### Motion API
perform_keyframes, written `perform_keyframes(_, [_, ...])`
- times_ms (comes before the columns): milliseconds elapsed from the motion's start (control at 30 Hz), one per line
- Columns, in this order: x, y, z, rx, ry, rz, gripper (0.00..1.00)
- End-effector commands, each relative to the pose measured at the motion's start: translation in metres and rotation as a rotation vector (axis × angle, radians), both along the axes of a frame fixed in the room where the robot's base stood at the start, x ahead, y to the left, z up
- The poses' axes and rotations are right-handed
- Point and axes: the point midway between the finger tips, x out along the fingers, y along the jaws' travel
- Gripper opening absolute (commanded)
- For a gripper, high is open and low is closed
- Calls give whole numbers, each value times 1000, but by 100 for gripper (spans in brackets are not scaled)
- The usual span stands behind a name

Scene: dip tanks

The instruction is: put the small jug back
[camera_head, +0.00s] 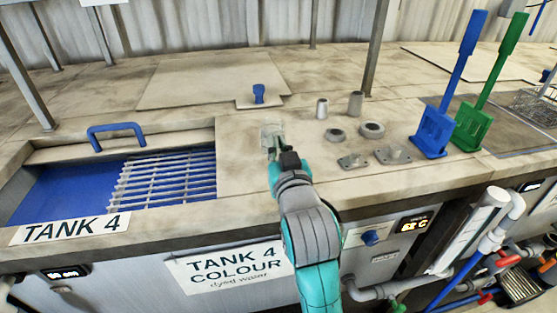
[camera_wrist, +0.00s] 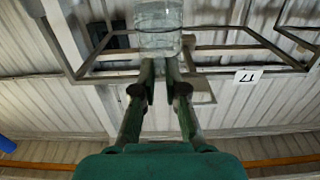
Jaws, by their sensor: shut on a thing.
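The small jug is a clear, see-through vessel with faint lines on its wall, at the top middle of the wrist view (camera_wrist: 158,30). In the head view the jug (camera_head: 270,131) is small and pale, over the worktop right of the tank 4 opening. My gripper (camera_head: 275,152) is shut on the jug, with the fingertips at its near side. In the wrist view the gripper's (camera_wrist: 161,66) two green fingers meet the jug's lower part. I cannot tell whether the jug touches the worktop.
Metal cylinders (camera_head: 355,104) and fittings stand right of the jug. A blue paddle (camera_head: 433,133) and a green paddle (camera_head: 473,127) stand further right. The tank 4 opening with its white grating (camera_head: 165,178) is at left. A lid with a blue knob (camera_head: 259,93) lies behind.

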Motion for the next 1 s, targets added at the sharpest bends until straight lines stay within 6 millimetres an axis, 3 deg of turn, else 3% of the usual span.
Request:
perform_keyframes(300, [0, 0, -36, -1, 3, 0, 0])
perform_keyframes(667, [0, 0, -39, 0, 1, 0, 0])
perform_keyframes(700, [0, 0, -40, 0, 1, 0, 14])
perform_keyframes(800, [0, 0, -39, 0, 1, 0, 36])
perform_keyframes(1000, [0, 0, -39, 0, 1, 0, 36])
